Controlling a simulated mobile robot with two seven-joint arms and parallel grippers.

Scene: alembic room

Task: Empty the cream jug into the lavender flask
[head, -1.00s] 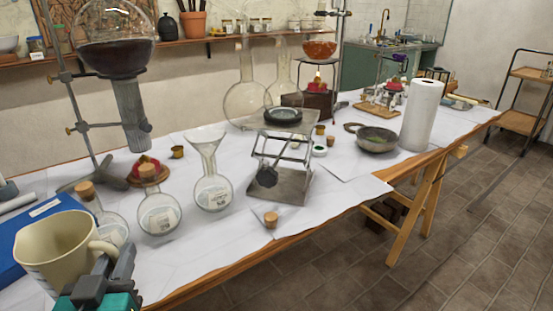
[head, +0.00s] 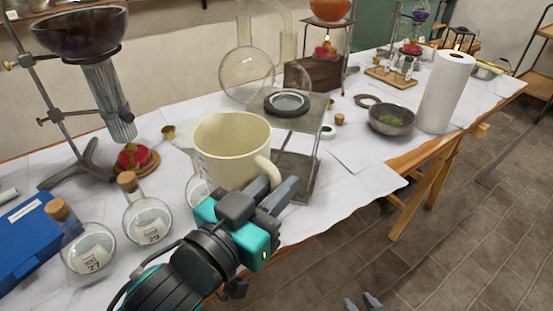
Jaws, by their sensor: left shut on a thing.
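The cream jug (head: 232,150) is in the middle of the head view, held above the table and roughly upright. My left gripper (head: 272,190) is shut on its handle. Behind the jug's left side is a clear flask (head: 197,192) with a flared neck, mostly hidden. Two corked round flasks stand to the left, one labelled 29 (head: 148,222) and one labelled 27 (head: 88,252). No label that I can read says lavender. The tips of my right gripper (head: 362,302) show at the bottom edge, apart and empty, over the floor.
A metal lab jack (head: 296,160) stands just behind and right of the jug. A stand holding a large dark-filled vessel (head: 75,28) is at the left, above a blue box (head: 32,238). A bowl (head: 391,120) and paper roll (head: 444,92) stand further right.

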